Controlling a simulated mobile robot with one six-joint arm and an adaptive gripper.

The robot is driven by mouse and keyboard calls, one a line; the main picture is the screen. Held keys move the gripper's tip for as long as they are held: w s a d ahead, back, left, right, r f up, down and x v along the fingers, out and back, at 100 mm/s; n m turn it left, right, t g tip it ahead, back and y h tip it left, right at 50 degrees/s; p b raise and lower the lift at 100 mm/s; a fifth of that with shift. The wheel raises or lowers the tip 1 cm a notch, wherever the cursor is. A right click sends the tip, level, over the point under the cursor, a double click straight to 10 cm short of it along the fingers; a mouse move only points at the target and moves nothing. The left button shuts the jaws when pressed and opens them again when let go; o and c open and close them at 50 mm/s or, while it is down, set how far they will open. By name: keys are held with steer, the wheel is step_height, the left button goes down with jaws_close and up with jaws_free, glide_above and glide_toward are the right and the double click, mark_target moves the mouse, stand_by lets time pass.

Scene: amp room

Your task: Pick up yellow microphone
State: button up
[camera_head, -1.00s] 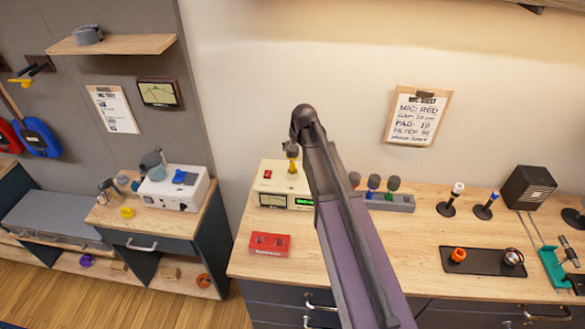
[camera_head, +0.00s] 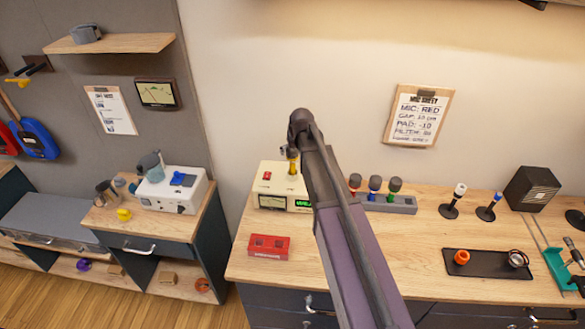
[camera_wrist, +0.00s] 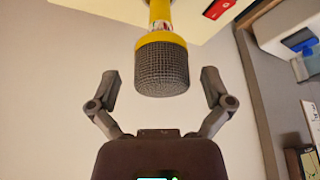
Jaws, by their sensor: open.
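The yellow microphone (camera_head: 292,166) stands on top of the cream box with a green display, just left of my arm in the head view. In the wrist view the picture is upside down, and the microphone's yellow collar and grey mesh head (camera_wrist: 162,66) point down from the top edge. My gripper (camera_wrist: 160,76) is open, with one finger on each side of the mesh head and a visible gap at both sides. The fingers do not touch it. In the head view my arm hides part of the box and I cannot make out the fingers.
The cream box (camera_head: 270,202) stands on the wooden bench. A red block (camera_head: 268,247) lies in front of it. A grey rack (camera_head: 400,204) with red, blue and green microphones is to the right. White and blue stand microphones (camera_head: 458,191) and a black tray (camera_head: 485,266) are farther right.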

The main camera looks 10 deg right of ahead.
mark_target(292, 163)
steer(key=shift+b+x, duration=1.05)
steer(key=shift+x, duration=0.4)
steer(key=shift+a, duration=0.1)
steer(key=shift+r, duration=0.1)
steer(key=c, duration=1.3)
steer(key=shift+o, duration=0.2)
